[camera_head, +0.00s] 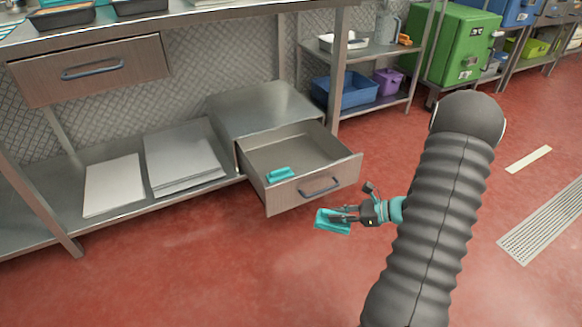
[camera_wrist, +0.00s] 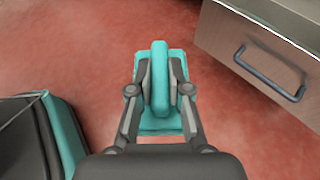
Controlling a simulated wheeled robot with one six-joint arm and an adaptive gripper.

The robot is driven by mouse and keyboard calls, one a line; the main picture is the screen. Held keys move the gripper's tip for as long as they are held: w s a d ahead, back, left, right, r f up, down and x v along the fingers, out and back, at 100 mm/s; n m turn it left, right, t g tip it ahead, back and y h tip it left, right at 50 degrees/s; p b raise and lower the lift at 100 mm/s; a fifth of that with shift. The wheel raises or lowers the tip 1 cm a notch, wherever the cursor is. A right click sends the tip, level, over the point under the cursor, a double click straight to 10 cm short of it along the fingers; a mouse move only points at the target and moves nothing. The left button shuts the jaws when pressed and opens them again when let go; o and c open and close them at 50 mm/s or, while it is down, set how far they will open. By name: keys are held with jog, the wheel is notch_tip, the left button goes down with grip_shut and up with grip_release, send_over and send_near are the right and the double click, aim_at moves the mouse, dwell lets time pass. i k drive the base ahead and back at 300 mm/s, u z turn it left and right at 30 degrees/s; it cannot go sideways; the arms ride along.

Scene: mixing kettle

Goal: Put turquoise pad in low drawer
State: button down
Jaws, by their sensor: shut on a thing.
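My gripper (camera_head: 352,214) is shut on a turquoise pad (camera_head: 332,222) and holds it above the red floor, in front of and just right of the low drawer. In the wrist view the pad (camera_wrist: 160,120) shows its raised handle between the two fingers (camera_wrist: 160,85), with its flat base below. The low drawer (camera_head: 345,166) is pulled open under the table. A second turquoise pad (camera_head: 280,174) lies inside it near the front left. The drawer's front with its blue-grey handle (camera_wrist: 268,73) is at upper right in the wrist view, apart from the held pad.
An upper drawer (camera_head: 92,68) under the tabletop is shut. Flat metal sheets (camera_head: 185,155) lie on the low shelf left of the open drawer. A rack with a blue bin (camera_head: 345,92) stands behind at right. The red floor around my gripper is clear.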

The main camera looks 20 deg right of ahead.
aim_at(274, 162)
jog(key=i, duration=1.5)
